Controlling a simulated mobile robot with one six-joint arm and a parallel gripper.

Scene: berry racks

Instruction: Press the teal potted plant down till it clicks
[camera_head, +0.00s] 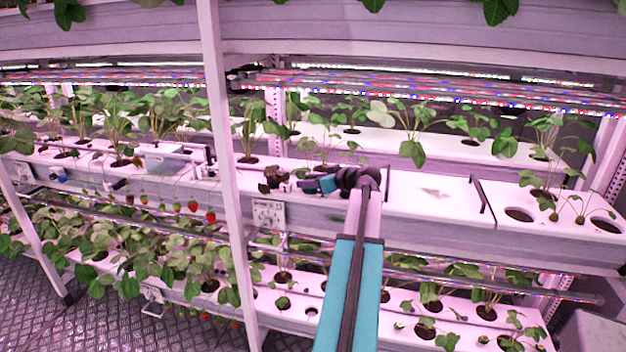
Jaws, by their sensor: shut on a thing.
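My arm reaches up from the bottom centre and bends left over the white planting channel (420,215) of the middle rack level. My gripper (272,180) is small and dark at its end, low over the channel just right of the white post. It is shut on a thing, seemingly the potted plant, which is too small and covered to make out. A blue-teal patch shows just right of the gripper; I cannot tell whether it is the pot or part of my wrist. Whether the pot is seated in its hole cannot be seen.
A white upright post (222,150) stands close left of my gripper. Strawberry plants (115,130) fill the left channel. Empty holes (519,215) show at the right. Light bars (430,92) hang above. A lower channel (395,320) with plants lies below my arm.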

